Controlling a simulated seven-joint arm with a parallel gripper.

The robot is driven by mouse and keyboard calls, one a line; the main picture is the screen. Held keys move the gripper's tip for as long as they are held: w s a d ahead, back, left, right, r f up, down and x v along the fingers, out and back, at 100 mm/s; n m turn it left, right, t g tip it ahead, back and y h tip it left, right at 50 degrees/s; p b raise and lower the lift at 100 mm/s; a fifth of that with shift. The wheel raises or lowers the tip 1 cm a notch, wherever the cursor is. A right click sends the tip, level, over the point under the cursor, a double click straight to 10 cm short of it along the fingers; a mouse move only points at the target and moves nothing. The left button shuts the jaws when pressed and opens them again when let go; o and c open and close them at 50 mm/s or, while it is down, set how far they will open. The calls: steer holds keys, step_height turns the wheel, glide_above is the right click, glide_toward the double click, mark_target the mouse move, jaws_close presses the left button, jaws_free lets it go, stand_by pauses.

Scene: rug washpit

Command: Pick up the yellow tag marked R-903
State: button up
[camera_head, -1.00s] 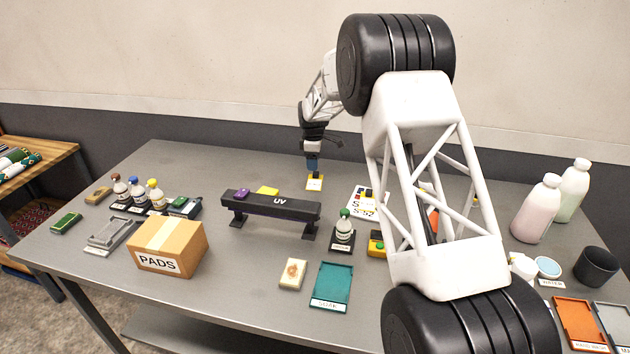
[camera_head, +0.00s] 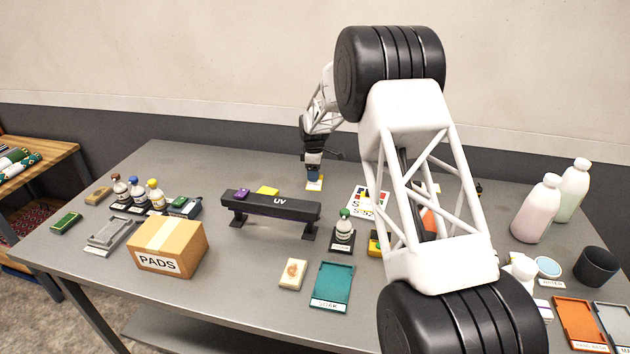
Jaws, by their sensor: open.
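A small yellow-and-white tag (camera_head: 315,187) lies on the table beyond the UV lamp, near the back. Its lettering is too small to read, so I cannot tell whether it is R-903. My gripper (camera_head: 314,179) points down right over this tag and hides its far part. The jaws are open; the fingertips are too small to tell whether they touch the tag or are around it. Another yellow piece (camera_head: 268,190) shows at the top edge of the UV lamp; no marking on it can be read.
The black UV lamp (camera_head: 280,207) stands nearer, left of my gripper, with a purple piece (camera_head: 242,193) at its top. A colour chart (camera_head: 366,199) lies to the right. A PADS box (camera_head: 167,247) and bottles (camera_head: 155,195) stand left. My arm hides part of the table's right side.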

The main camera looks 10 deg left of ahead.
steer(key=shift+c, duration=0.3)
steer(key=c, duration=0.9)
steer(key=shift+r, duration=0.15)
steer(key=shift+c, duration=0.2)
steer(key=shift+r, duration=0.75)
step_height(320, 180, up, 2)
steer(key=shift+r, duration=0.1)
steer(key=s+d, duration=0.2)
steer(key=s, duration=0.3)
steer(key=s+d, duration=0.2)
steer(key=s, duration=0.2)
steer(key=s+d+r, duration=0.1)
steer(key=s+d, duration=0.1)
steer(key=s, duration=0.3)
steer(key=shift+s+d, duration=0.2)
steer(key=shift+s, duration=0.15)
